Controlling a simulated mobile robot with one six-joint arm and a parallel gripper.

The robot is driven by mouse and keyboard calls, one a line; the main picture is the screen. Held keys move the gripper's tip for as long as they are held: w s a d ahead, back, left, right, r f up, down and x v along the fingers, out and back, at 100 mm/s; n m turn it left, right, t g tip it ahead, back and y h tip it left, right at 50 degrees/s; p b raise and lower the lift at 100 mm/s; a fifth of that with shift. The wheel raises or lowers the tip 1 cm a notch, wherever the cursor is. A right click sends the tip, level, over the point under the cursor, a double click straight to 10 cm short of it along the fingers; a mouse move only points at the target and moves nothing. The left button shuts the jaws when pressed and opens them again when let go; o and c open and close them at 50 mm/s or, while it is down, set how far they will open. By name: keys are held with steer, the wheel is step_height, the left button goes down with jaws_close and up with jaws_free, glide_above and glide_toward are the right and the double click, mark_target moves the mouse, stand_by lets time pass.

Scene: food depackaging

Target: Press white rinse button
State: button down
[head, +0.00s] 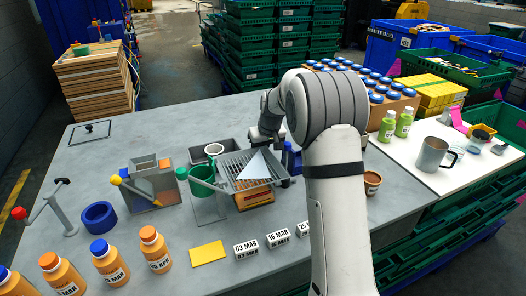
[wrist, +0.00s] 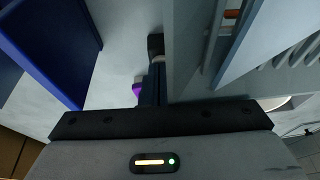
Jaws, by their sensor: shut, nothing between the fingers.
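I cannot make out the white rinse button in either view. In the head view my gripper (head: 264,139) is low at the back right of a grey slotted rack, partly hidden by my own arm. In the wrist view my gripper (wrist: 156,45) is shut and empty, its dark fingers together over the grey table surface. A grey wall of the rack unit (wrist: 185,50) stands close on the right of the fingers. A small purple thing (wrist: 138,90) shows just left of the fingers, partly covered by them.
A dark blue box (wrist: 50,45) stands left of the fingers in the wrist view. In the head view the grey rack (head: 235,160) carries a white triangular piece (head: 254,168). Orange bottles (head: 155,248) line the front left. Bare table (head: 160,125) lies at back left.

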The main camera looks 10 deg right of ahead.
steer(key=shift+s+f, duration=0.3)
steer(key=shift+f, duration=0.35)
steer(key=r+p, duration=0.1)
steer(key=r, duration=0.3)
steer(key=r+p, duration=0.1)
steer(key=r, duration=0.1)
steer(key=shift+w+d+p, duration=0.2)
steer(key=shift+d+p, duration=0.05)
steer(key=shift+p, duration=0.1)
steer(key=b+v, duration=0.1)
steer(key=v, duration=0.8)
steer(key=shift+s+r, duration=0.1)
steer(key=shift+r, duration=0.05)
stand_by(0.9)
steer(key=s+f+m, duration=0.1)
steer(key=s+f, duration=0.1)
steer(key=s, duration=1.6)
steer(key=s+a+f+m+h, duration=0.1)
steer(key=s+f, duration=0.1)
steer(key=s, duration=1.6)
steer(key=shift+s+a+f+g, duration=0.3)
steer(key=shift+f, duration=0.1)
